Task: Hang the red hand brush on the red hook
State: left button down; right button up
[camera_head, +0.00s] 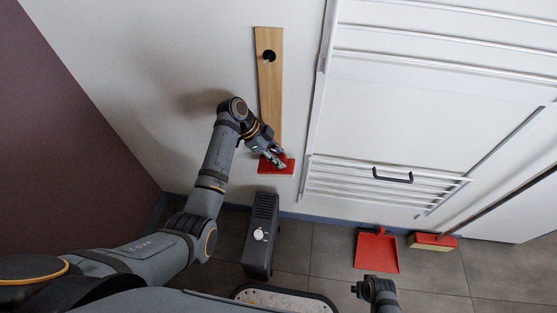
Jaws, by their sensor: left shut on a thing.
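The red hand brush (263,165) shows as a flat red piece by the wall, at the lower end of a wooden board (269,100). My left gripper (279,161) is shut on it and covers part of it. A dark round hook or hole (268,56) shows near the top of the board. I cannot make out a red hook; the gripper and brush may hide it. I cannot tell whether the brush touches the board. My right gripper (375,288) is at the bottom edge, low over the floor, and its fingers are not clear.
A dark grey box-shaped unit (262,232) stands on the floor below the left gripper. A red dustpan (377,252) and a red broom head (432,241) lie on the tiles to the right.

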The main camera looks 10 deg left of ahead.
pick_arm(q)
jog(key=shift+w+f+b, duration=0.2)
jog(key=shift+f+b, duration=0.1)
jog(key=shift+f, duration=0.1)
jog(key=shift+w+f, duration=0.15)
jog(key=shift+f, duration=0.2)
pick_arm(e)
jog(key=shift+w+a+r, duration=0.15)
jog(key=shift+w+r, duration=0.05)
jog(key=shift+r, duration=0.3)
jog(key=shift+w+a+r, duration=0.15)
jog(key=shift+w+r, duration=0.05)
jog(key=shift+r, duration=0.25)
